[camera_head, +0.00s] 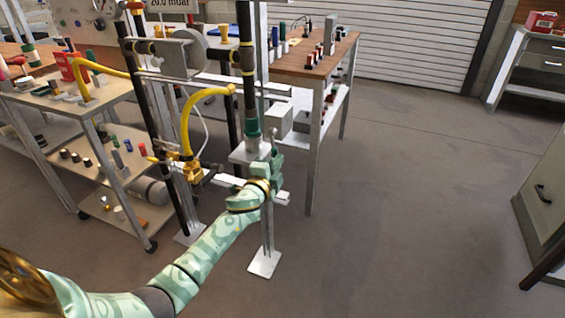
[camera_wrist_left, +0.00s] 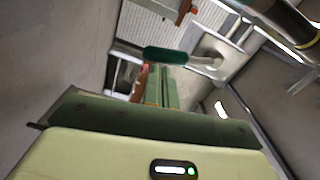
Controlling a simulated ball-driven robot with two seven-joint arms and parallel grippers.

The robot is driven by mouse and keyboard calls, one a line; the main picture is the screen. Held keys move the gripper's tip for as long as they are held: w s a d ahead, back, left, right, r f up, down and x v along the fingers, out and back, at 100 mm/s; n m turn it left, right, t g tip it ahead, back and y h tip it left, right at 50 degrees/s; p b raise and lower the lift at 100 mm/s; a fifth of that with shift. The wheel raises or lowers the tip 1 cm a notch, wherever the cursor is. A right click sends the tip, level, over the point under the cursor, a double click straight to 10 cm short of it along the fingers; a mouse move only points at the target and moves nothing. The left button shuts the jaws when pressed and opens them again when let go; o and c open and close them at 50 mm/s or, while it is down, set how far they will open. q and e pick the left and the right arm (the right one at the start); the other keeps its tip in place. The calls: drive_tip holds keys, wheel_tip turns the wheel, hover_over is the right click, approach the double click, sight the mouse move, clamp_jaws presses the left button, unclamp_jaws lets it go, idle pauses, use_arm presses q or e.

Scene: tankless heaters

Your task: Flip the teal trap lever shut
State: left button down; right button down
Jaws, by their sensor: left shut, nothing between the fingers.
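The teal lever (camera_wrist_left: 166,56) shows in the left wrist view as a dark teal grip on a pale metal arm that bends to the right. It lies just beyond the tips of my left gripper (camera_wrist_left: 160,72), and I cannot tell whether they touch. In the head view my left gripper (camera_head: 275,150) is at the metal stand, beside the lower end of the dark vertical pipe (camera_head: 249,90). Its fingers are closed together with nothing between them. I cannot make out the lever apart from the gripper in the head view. My right gripper is not in view.
A yellow hose (camera_head: 187,120) and a yellow valve (camera_head: 192,172) sit left of my gripper. A wooden-topped table (camera_head: 300,66) with small parts stands behind. A cart (camera_head: 112,110) is at the left. The floor (camera_head: 420,190) to the right is clear.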

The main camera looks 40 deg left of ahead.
use_arm(q)
drive_tip(key=shift+s+a+f+m, duration=0.15)
drive_tip(key=shift+a+m, duration=0.25)
drive_tip(key=shift+m, duration=0.25)
drive_tip(key=shift+s+a+f+m, duration=0.15)
drive_tip(key=shift+a+m, duration=0.25)
drive_tip(key=shift+m, duration=0.25)
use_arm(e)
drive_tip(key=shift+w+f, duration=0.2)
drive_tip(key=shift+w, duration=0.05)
use_arm(q)
drive_tip(key=shift+w, duration=0.1)
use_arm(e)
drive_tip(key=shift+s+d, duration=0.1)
